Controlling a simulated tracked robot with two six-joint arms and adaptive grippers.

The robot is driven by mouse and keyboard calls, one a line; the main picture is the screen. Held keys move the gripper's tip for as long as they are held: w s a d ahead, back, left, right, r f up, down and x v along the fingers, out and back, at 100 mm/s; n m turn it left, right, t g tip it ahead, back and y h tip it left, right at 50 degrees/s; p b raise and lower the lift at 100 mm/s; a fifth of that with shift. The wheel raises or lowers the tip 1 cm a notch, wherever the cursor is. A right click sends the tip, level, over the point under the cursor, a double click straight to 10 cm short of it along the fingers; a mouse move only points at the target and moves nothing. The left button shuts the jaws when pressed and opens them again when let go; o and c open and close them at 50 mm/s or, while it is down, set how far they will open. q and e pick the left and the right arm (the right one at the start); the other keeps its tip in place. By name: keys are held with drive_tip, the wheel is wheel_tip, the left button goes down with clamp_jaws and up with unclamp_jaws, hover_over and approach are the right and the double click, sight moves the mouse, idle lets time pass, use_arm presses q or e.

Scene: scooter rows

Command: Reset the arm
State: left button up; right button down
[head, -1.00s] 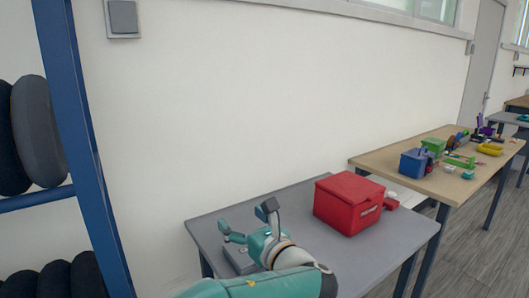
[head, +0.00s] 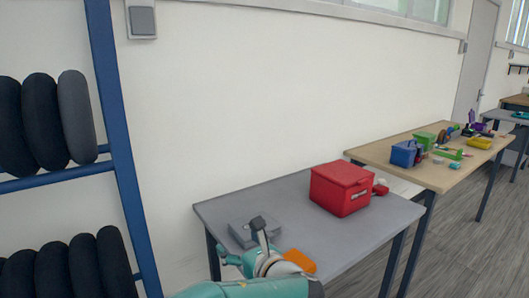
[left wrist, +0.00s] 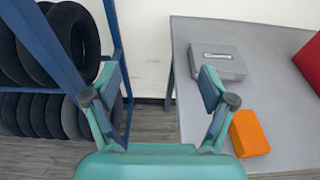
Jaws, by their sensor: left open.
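My left arm comes in from the bottom of the head view, with its teal left gripper (head: 240,244) at the front left part of the grey table (head: 285,200). In the left wrist view the left gripper (left wrist: 161,88) has its two fingers wide apart with nothing between them. The gap lies over the floor and wall between the rack and the table's left edge. My right gripper is in neither view.
A grey box (left wrist: 217,62) and an orange block (left wrist: 250,133) lie on the grey table near the right finger. A red box (head: 341,188) stands farther right. A blue rack (head: 112,120) with black tyres (head: 43,120) is at left. A wooden table (head: 430,172) holds toys.

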use_arm(q)
drive_tip(key=s+a+f+n+g+h+p, duration=0.1)
drive_tip(key=s+a+f+g+h, duration=0.15)
drive_tip(key=f, duration=0.55)
drive_tip(key=s+a+f+n+g+h+p, duration=0.1)
drive_tip(key=s+a+f+n+g, duration=0.15)
drive_tip(key=f, duration=0.65)
drive_tip(key=s+f+n+g+h+p, duration=0.2)
drive_tip(key=s+f+n+g+h, duration=0.35)
drive_tip(key=s+f, duration=0.8)
drive_tip(key=s+f+n+g+h+p, duration=0.1)
drive_tip(key=s+n+h, duration=0.1)
drive_tip(key=s+n, duration=0.5)
drive_tip(key=s+a+f+n+g+h+p, duration=0.1)
drive_tip(key=s+n, duration=0.6)
drive_tip(key=n, duration=0.8)
drive_tip(key=shift+s+a+f+h+p, duration=0.15)
drive_tip(key=shift+f+h+p, duration=0.25)
drive_tip(key=shift+f+p, duration=0.35)
